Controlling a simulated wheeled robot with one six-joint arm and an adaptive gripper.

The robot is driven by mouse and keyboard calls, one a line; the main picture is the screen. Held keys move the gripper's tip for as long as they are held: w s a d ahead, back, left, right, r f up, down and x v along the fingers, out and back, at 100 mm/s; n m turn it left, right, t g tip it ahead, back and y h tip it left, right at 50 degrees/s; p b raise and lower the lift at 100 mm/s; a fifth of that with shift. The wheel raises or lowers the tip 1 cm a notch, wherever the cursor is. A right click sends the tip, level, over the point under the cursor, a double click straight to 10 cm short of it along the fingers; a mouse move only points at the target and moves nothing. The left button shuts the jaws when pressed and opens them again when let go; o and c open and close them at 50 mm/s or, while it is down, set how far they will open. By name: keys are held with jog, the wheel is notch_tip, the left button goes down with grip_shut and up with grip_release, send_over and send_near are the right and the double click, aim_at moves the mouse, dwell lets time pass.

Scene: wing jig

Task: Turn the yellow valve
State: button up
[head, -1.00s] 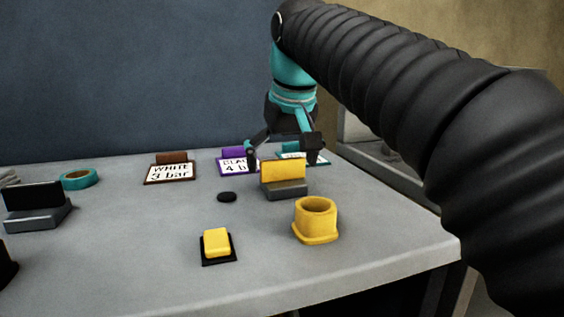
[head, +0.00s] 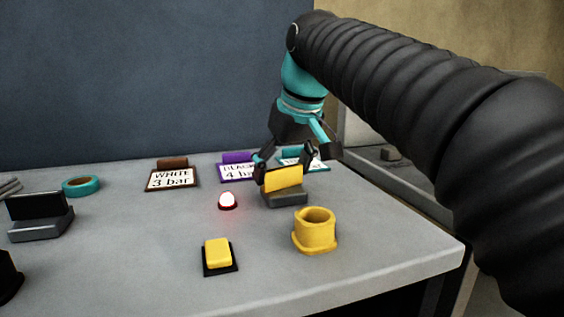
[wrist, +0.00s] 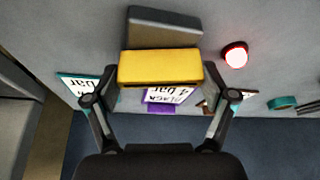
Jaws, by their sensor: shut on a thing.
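The yellow valve has a yellow bar-shaped handle (head: 284,179) on a dark grey base (head: 286,199), right of the table's middle. The handle sits slightly tilted, its right end higher in the head view. My gripper (head: 282,167) reaches down from behind and is shut on the handle. In the wrist view, the fingers of my gripper (wrist: 160,72) lie at the two ends of the yellow handle (wrist: 160,68), with the grey base (wrist: 163,27) beyond it. The right fingertip is partly hidden behind the handle in the head view.
A lit red lamp (head: 227,201) stands left of the valve. A yellow rocker button (head: 218,254) and a yellow hollow socket (head: 315,234) stand in front. Label cards, including a white one (head: 171,179), stand behind. A black-handled valve (head: 38,210) and teal ring (head: 81,186) are left.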

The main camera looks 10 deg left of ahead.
jog(key=n+g+p, duration=0.1)
jog(key=n, duration=0.2)
jog(key=shift+n+y, duration=0.4)
jog(key=n+g, duration=0.1)
jog(key=n, duration=0.1)
jog(key=n+g, duration=0.1)
jog(key=n, duration=0.1)
jog(key=shift+w+n+y, duration=0.1)
jog(key=shift+n+y, duration=0.2)
jog(key=n+g, duration=0.1)
jog(key=n, duration=0.2)
jog(key=n+g, duration=0.1)
jog(key=n, duration=0.2)
jog(key=shift+n+g, duration=0.3)
jog(key=shift+n, duration=0.1)
jog(key=o, duration=1)
